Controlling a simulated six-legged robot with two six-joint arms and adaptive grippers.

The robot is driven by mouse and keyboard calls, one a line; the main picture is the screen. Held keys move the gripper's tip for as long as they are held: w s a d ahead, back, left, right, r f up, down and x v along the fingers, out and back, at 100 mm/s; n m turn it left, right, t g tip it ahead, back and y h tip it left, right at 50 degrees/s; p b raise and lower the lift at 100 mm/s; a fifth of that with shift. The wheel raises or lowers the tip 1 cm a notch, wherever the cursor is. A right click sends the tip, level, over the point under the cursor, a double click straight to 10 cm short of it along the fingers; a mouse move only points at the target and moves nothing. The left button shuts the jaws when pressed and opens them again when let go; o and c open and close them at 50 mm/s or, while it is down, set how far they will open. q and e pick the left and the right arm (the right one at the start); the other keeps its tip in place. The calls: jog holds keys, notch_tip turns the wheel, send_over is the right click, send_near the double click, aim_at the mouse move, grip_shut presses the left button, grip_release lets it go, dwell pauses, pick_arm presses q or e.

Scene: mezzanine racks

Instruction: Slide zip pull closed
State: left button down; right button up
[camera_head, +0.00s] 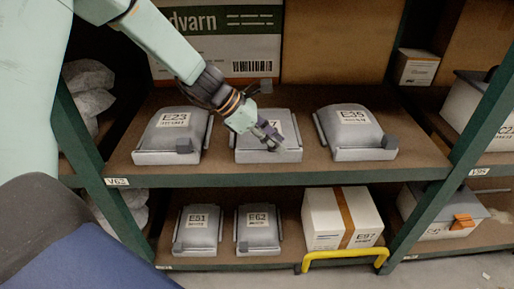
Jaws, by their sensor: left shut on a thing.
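Grey padded pouches in shallow trays stand on the brown shelf. The middle pouch (248,127) has a label partly covered by my left gripper (271,139), which reaches in from the upper left. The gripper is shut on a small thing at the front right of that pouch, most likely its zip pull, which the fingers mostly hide. How far the zip is closed cannot be made out. My right gripper is not in view.
Pouch E23 (172,129) stands left and pouch E35 (352,131) right, each with a dark block at its front right. Green posts (436,157) frame the shelf. Below are two smaller pouches, a white box (324,222) and a yellow bar (343,254). Cartons stand behind.

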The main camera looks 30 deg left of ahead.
aim_at(289, 149)
pick_arm(q)
jog(key=shift+w+d+b, duration=0.3)
jog(key=shift+w+d, duration=0.2)
jog(key=shift+d, duration=0.35)
jog(key=shift+w+d+b, duration=0.3)
jog(key=shift+w+d, duration=0.2)
jog(key=shift+d, duration=0.3)
jog(key=c, duration=1)
grip_release()
jog(key=v, duration=1.2)
jog(key=shift+s, duration=0.15)
